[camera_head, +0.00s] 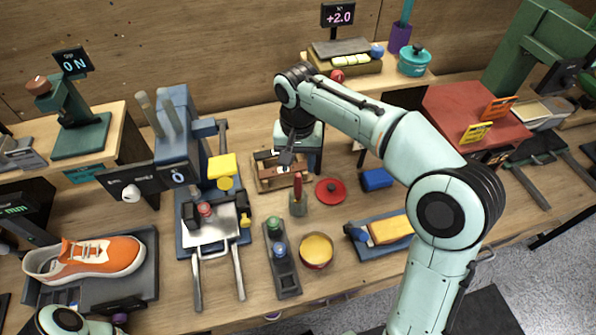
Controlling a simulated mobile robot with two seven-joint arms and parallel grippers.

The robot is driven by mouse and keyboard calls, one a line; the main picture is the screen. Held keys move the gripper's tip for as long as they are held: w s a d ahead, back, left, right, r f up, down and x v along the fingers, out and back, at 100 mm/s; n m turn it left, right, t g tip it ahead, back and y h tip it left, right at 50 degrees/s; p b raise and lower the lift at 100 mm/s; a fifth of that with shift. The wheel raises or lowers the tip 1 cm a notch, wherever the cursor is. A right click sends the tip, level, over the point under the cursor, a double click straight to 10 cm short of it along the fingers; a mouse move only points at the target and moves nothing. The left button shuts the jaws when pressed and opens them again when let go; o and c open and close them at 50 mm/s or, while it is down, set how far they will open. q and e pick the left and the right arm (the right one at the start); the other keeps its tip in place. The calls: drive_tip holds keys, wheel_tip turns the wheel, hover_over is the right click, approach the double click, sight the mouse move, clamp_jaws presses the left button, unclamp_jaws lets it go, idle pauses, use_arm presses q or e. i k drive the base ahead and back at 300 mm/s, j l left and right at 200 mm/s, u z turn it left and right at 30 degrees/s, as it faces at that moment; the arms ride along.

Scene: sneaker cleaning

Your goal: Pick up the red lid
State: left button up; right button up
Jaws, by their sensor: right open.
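The red lid (331,191) lies flat on the wooden table, a round disc with a small knob on top. My right gripper (288,160) is open and points down over a small wooden tray (268,180), up and to the left of the lid and apart from it. A red pot (316,250) with yellow contents stands open in front of the lid. Only a rounded part of my left arm shows at the bottom left; its gripper is not in view.
A red-handled brush (298,200) stands between the tray and the lid. A blue block (376,179) lies right of the lid. A dark holder (281,260) stands left of the pot. An orange sneaker (85,258) rests in a grey tray at the left. Table around the lid's front is clear.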

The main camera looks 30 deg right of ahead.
sight(329, 191)
drive_tip(key=k, duration=1)
